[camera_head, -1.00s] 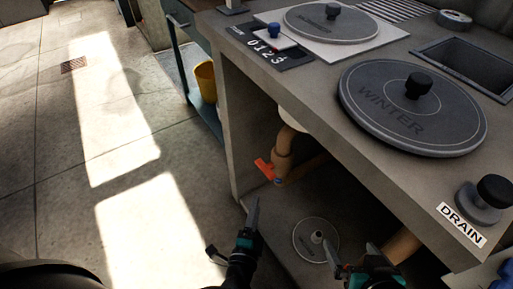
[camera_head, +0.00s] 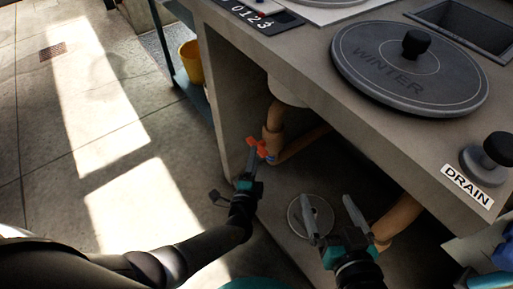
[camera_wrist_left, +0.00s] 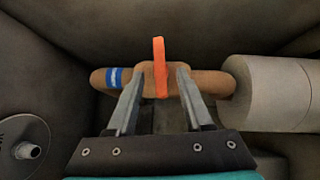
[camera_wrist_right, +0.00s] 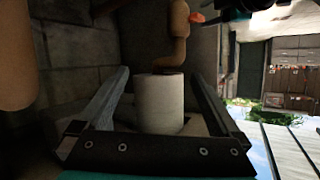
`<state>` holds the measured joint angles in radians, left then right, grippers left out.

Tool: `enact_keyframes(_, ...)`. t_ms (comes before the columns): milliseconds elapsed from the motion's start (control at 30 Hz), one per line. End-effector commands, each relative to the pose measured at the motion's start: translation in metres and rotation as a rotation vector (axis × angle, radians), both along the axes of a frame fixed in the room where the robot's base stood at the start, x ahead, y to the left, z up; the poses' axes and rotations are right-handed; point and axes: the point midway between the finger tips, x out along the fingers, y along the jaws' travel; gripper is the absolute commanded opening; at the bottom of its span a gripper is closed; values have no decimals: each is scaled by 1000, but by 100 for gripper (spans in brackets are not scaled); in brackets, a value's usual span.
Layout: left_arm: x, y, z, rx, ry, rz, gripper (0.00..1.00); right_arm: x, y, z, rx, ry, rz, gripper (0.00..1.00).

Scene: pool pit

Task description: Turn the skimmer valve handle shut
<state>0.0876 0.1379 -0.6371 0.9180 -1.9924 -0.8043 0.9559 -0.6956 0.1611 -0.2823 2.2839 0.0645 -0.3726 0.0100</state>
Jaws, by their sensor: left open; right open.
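The orange valve handle (camera_head: 258,147) sits on a tan pipe (camera_head: 273,120) inside the open concrete cabinet. In the left wrist view the handle (camera_wrist_left: 159,68) stands upright in the picture, across the pipe. My left gripper (camera_head: 251,166) is at the handle, open, with one finger on each side; gaps show on both sides. In the head view the fingers partly cover the handle. A blue band with a white mark (camera_wrist_left: 114,77) is on the pipe left of the handle. My right gripper (camera_head: 331,213) is open and empty, near a round floor disc (camera_head: 296,218).
The concrete counter (camera_head: 300,65) overhangs the pipes, with a round WINTER lid (camera_head: 375,85) and a DRAIN label (camera_head: 467,187). A pale cylinder (camera_wrist_left: 265,93) joins the pipe at the right. A yellow bucket (camera_head: 190,62) stands at left. The paving left is clear.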

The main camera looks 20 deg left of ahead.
Motion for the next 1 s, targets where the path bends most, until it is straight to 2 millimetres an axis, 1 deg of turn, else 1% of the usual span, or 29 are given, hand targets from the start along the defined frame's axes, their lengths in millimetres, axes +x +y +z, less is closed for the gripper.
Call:
enact_keyframes(33, 6, 1, -2, 0, -1, 1, 51, -1, 2, -1, 14, -20, 2, 100)
enact_keyframes(200, 22, 2, -3, 1, -2, 0, 51, -3, 10, 5, 67, -102, 1, 100)
enact_keyframes(500, 44, 5, -5, 1, 0, 0, 51, -9, 17, 16, 146, -222, -6, 100)
enact_keyframes(700, 49, 6, -5, 1, -1, 0, 51, -11, 18, 20, 170, -258, -9, 100)
enact_keyframes(1000, 50, 6, -4, 1, 0, 0, 51, -11, 18, 21, 174, -266, -10, 100)
